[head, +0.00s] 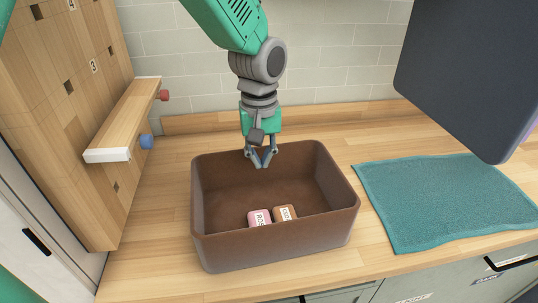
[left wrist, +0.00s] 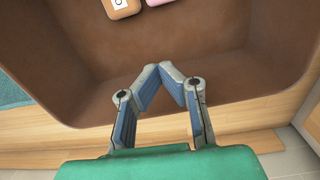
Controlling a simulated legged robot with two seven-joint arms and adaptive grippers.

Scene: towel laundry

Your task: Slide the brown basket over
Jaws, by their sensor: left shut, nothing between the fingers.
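The brown basket (head: 275,240) stands on the wooden counter, open at the top. A pink block (head: 259,217) and an orange-brown block (head: 285,213) lie inside it, side by side near its front wall. My left gripper (head: 263,164) points down at the basket's back side, with its fingertips over the inside by the back wall. In the left wrist view my left gripper (left wrist: 160,66) has its tips together and empty, above the basket (left wrist: 200,45). I cannot tell whether the fingers touch the wall. My right gripper is not in view.
A teal towel (head: 450,198) lies flat to the right of the basket. A wooden shelf (head: 125,120) with red and blue pegs juts out at the left. A dark panel (head: 470,70) hangs at the upper right. The counter left of the basket (head: 155,220) is clear.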

